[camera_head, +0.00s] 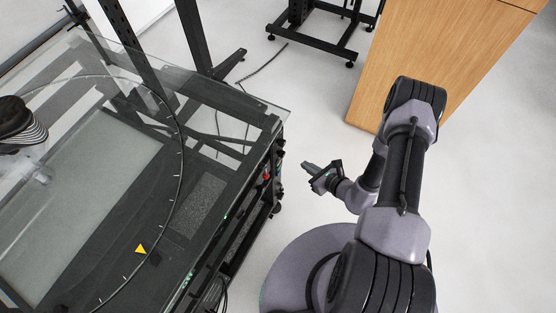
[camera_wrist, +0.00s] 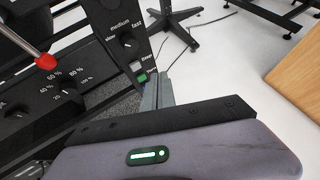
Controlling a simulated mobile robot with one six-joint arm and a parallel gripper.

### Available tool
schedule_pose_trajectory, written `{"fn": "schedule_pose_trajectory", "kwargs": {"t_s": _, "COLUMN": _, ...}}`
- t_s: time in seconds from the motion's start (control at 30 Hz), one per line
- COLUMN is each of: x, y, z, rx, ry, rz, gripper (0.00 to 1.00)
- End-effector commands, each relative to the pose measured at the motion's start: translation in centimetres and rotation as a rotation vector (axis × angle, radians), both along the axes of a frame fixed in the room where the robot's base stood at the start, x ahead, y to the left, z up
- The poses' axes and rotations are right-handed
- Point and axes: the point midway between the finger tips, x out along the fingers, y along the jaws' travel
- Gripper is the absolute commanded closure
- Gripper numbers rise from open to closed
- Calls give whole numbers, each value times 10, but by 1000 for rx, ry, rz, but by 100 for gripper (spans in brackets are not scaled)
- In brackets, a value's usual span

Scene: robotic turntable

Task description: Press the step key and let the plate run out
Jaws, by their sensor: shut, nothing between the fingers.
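The glass plate (camera_head: 75,215) of the turntable fills the left of the head view, with a dark ring, white tick marks and a yellow triangle (camera_head: 141,249) near its front. The black control panel (camera_wrist: 90,60) shows in the wrist view. At its right end sit a pale key (camera_wrist: 135,66) and a green key (camera_wrist: 142,77) below it; their labels are too blurred to read surely. My gripper (camera_head: 308,166) is shut and empty, apart from the turntable's right side. In the wrist view its fingertips (camera_wrist: 158,78) appear just right of the green key; contact cannot be told.
A red-knobbed lever (camera_wrist: 44,60) and several dials, including a speed dial (camera_wrist: 126,39), are on the panel. A dark stacked object (camera_head: 18,122) shows at the head view's left edge. A wooden cabinet (camera_head: 440,60) stands behind my arm. Clear floor (camera_head: 310,110) lies between.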

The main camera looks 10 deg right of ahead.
Motion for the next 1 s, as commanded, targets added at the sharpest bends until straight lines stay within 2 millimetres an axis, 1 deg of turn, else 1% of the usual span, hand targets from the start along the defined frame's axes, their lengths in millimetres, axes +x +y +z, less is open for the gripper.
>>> {"fn": "schedule_pose_trajectory", "kwargs": {"t_s": 0.03, "x": -9, "y": -4, "z": -16, "rx": 0, "ry": 23, "rz": -35, "gripper": 100}}
{"fn": "schedule_pose_trajectory", "kwargs": {"t_s": 0.1, "x": -19, "y": -8, "z": -32, "rx": -4, "ry": 47, "rz": -76, "gripper": 100}}
{"fn": "schedule_pose_trajectory", "kwargs": {"t_s": 0.23, "x": -29, "y": -13, "z": -47, "rx": -11, "ry": 70, "rz": -116, "gripper": 100}}
{"fn": "schedule_pose_trajectory", "kwargs": {"t_s": 0.33, "x": -31, "y": -13, "z": -50, "rx": -12, "ry": 75, "rz": -123, "gripper": 100}}
{"fn": "schedule_pose_trajectory", "kwargs": {"t_s": 0.57, "x": -30, "y": -13, "z": -49, "rx": -12, "ry": 74, "rz": -121, "gripper": 100}}
{"fn": "schedule_pose_trajectory", "kwargs": {"t_s": 0.67, "x": -28, "y": -10, "z": -49, "rx": -12, "ry": 74, "rz": -119, "gripper": 100}}
{"fn": "schedule_pose_trajectory", "kwargs": {"t_s": 0.77, "x": -21, "y": -1, "z": -49, "rx": -12, "ry": 74, "rz": -118, "gripper": 100}}
{"fn": "schedule_pose_trajectory", "kwargs": {"t_s": 1.0, "x": 0, "y": 29, "z": -49, "rx": -12, "ry": 73, "rz": -115, "gripper": 100}}
